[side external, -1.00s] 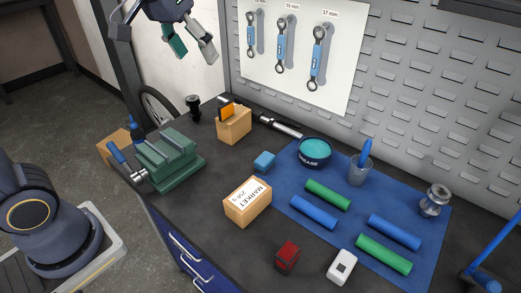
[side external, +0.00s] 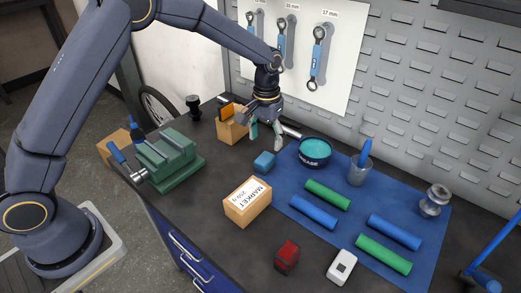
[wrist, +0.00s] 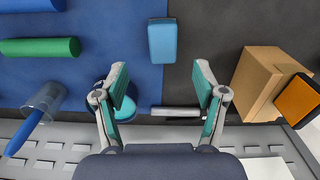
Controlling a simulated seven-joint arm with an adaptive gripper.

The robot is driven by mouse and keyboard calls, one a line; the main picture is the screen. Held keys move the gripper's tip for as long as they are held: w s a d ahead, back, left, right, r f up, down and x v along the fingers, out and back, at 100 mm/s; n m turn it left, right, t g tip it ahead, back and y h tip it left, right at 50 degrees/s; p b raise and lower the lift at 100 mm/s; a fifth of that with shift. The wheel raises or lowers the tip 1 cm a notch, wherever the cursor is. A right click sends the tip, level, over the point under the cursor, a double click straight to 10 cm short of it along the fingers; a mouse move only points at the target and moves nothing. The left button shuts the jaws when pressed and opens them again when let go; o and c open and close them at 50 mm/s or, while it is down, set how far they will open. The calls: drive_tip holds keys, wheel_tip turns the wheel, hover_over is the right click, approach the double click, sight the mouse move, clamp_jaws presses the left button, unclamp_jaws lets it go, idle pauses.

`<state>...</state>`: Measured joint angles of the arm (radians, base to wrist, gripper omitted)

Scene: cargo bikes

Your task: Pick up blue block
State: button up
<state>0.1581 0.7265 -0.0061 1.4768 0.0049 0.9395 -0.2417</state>
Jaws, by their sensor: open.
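The small blue block (side external: 264,162) lies on the dark bench top at the left edge of the blue mat. It also shows in the wrist view (wrist: 162,41), at the top middle, beyond the fingertips. My gripper (side external: 265,137) is above the bench, just behind and above the block. In the wrist view, my gripper (wrist: 161,80) has its two fingers with green pads spread wide, with nothing between the tips. The block is apart from both fingers.
A grease tub (side external: 314,152) stands close to the right of the block. A cardboard box with an orange item (side external: 231,128) is behind left, and a MARKET box (side external: 247,203) is in front. Green and blue cylinders lie on the mat (side external: 345,222). A green vise (side external: 168,161) is left.

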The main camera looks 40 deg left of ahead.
sight(264, 159)
drive_tip(key=f, duration=0.8)
drive_tip(key=shift+s+a+f, duration=0.15)
drive_tip(key=shift+a+f, duration=0.05)
drive_tip(key=shift+f, duration=0.2)
drive_tip(key=c, duration=1.2)
drive_tip(key=shift+r, duration=0.15)
